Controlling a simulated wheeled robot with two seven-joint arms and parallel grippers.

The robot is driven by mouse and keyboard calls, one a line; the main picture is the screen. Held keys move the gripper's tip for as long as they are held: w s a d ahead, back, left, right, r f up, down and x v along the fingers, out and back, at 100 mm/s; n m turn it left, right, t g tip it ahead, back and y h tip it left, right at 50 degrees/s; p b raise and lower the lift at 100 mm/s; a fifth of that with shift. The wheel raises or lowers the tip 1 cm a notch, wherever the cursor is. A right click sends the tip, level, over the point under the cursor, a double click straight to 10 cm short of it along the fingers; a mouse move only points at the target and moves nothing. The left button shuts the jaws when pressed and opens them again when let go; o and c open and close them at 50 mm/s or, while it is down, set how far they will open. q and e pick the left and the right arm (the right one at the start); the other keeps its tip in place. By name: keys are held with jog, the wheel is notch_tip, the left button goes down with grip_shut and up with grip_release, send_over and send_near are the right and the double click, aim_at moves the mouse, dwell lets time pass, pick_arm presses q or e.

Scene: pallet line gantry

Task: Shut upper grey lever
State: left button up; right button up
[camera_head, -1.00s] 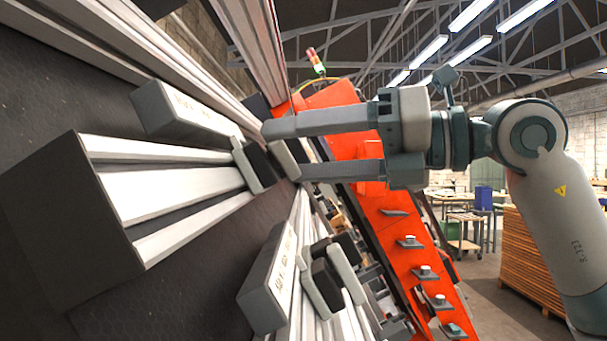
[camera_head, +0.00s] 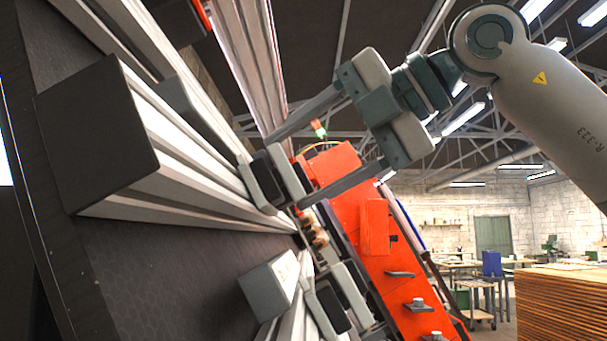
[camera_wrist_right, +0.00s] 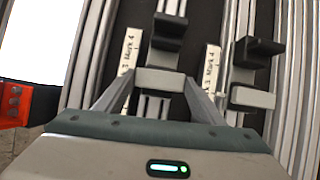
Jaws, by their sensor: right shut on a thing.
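The upper grey lever (camera_head: 291,176) has a grey end pad and a black block behind it, beside the aluminium rails. My right gripper (camera_head: 287,172) comes in from the upper right, with one finger on each side of the pad, and is shut on it. In the right wrist view the lever's pad (camera_wrist_right: 160,81) sits between the two fingers (camera_wrist_right: 153,92). A second, similar lever (camera_head: 352,290) stands lower in the head view; it is to the right in the wrist view (camera_wrist_right: 253,97), outside the fingers. My left gripper is not in view.
An orange frame (camera_head: 362,225) stands behind the right gripper. Stacked boards (camera_head: 560,305) and work tables are farther off at the right.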

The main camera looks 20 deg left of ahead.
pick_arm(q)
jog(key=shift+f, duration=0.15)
pick_arm(e)
jog(key=shift+m, duration=0.4)
jog(key=o, duration=0.8)
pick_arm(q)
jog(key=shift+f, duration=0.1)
pick_arm(e)
jog(key=shift+d, duration=0.1)
pick_arm(q)
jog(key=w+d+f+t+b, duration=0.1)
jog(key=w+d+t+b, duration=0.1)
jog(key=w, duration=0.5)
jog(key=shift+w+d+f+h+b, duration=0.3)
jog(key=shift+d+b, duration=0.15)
jog(key=shift+b, duration=0.5)
pick_arm(e)
jog(key=shift+r+v, duration=0.2)
jog(key=shift+v, duration=8.45)
